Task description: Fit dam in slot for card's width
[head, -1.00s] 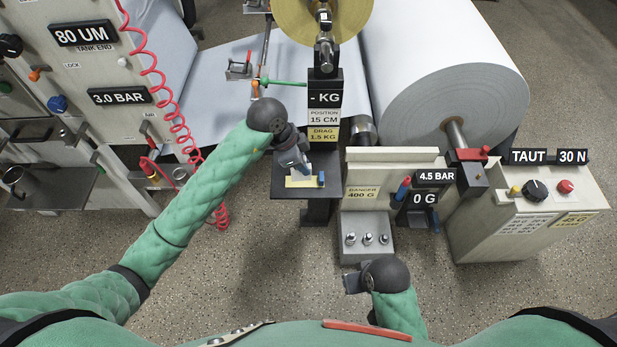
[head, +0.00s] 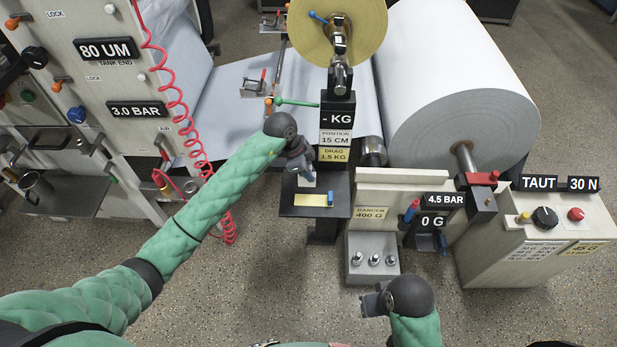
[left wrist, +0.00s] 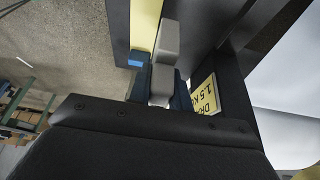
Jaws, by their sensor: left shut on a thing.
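My left gripper (head: 304,174) is shut on a small grey block, which looks like the dam (left wrist: 165,55), just above the dark shelf (head: 290,211) below the KG post. The block sticks out past the fingertips in the left wrist view. A yellow card (head: 310,200) lies on the shelf, with a small blue piece (head: 331,199) at its right end. The card also shows as a yellow strip in the left wrist view (left wrist: 144,25). I cannot tell which opening is the slot. My right gripper (head: 374,302) is low at centre right, its jaws unclear.
The left panel (head: 125,80) carries 80 UM and 3.0 BAR signs, with a coiled red hose (head: 185,110) hanging beside it. A large paper roll (head: 455,110) stands at right. A grey block with several metal weights (head: 373,272) sits right of the shelf.

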